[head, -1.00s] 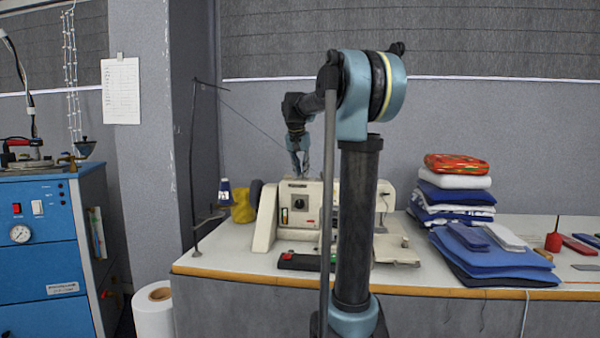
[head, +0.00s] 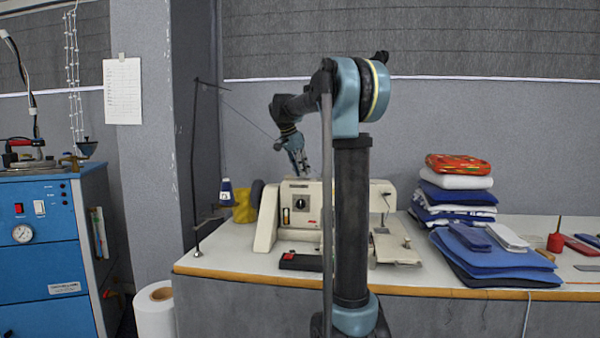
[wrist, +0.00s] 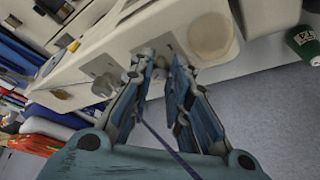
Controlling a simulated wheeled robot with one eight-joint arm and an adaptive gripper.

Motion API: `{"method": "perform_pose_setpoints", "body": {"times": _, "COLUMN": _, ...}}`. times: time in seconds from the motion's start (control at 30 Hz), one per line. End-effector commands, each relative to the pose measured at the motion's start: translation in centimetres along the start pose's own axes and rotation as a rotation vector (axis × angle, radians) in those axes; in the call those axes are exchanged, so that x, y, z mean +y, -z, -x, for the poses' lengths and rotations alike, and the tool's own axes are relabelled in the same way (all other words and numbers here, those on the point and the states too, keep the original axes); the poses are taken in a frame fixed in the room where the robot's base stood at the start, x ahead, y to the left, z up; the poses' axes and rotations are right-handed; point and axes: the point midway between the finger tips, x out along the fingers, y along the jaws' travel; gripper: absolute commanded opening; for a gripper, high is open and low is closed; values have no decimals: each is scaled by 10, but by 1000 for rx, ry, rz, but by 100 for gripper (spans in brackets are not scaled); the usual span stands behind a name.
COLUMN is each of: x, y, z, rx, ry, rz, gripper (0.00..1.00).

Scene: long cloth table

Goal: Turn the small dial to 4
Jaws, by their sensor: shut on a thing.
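The cream sewing machine (head: 270,222) stands on the table. A black dial (head: 300,203) sits on its front panel; its setting is too small to read. My gripper (head: 305,172) is just above the machine's top edge, tilted down to the right, apart from this dial. In the wrist view, my gripper (wrist: 165,62) points at the machine's cream housing (wrist: 125,45), with a round cream cap (wrist: 210,38) beyond the right fingertip. A dark blue thread (wrist: 170,150) crosses between the fingers.
A thread stand (head: 195,170) with a blue spool (head: 226,190) and a yellow item (head: 244,206) is left of the machine. A black box with a red button (head: 300,262) lies in front. Folded cloths (head: 490,262) lie to the right.

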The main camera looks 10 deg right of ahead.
Motion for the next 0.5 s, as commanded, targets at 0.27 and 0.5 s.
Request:
{"method": "perform_pose_setpoints", "body": {"times": 0.27, "x": -5, "y": 0, "z": 0, "rx": 2, "ry": 5, "rz": -8, "gripper": 0}}
{"method": "perform_pose_setpoints", "body": {"times": 0.5, "x": -4, "y": 0, "z": 0, "rx": 2, "ry": 5, "rz": -7, "gripper": 28}}
